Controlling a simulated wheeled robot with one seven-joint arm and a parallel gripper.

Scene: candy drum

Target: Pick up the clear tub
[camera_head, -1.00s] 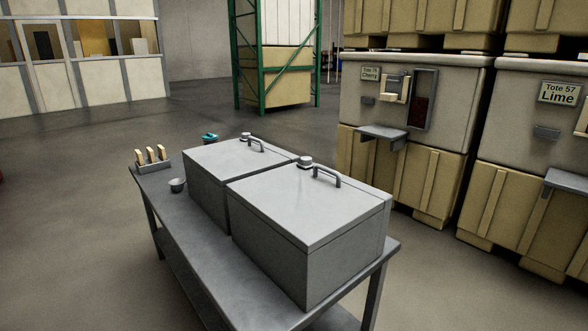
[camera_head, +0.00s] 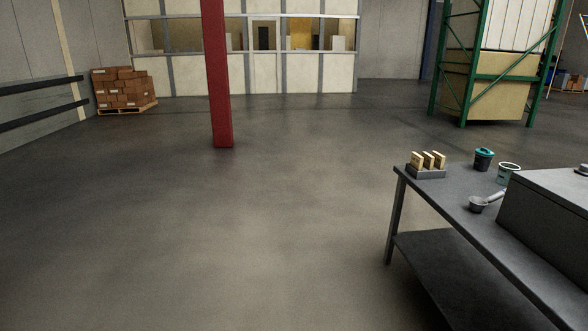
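A clear-looking tub (camera_head: 508,173) with a pale rim stands on the grey metal table (camera_head: 425,190) at the right, close to the left side of a grey metal box (camera_head: 548,222). Its contents are too small to tell. A darker tub (camera_head: 483,160) with a teal top stands just to its left and a little behind. A small metal scoop (camera_head: 480,204) with a pale handle lies in front of the clear tub, nearer the table's front edge. My gripper is not in view.
A small rack (camera_head: 427,171) with three wooden-handled pieces sits at the table's left end. A red column (camera_head: 215,75) stands left of centre. A pallet of brown boxes (camera_head: 122,90) is at the far left. The floor (camera_head: 270,210) left of the table is clear.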

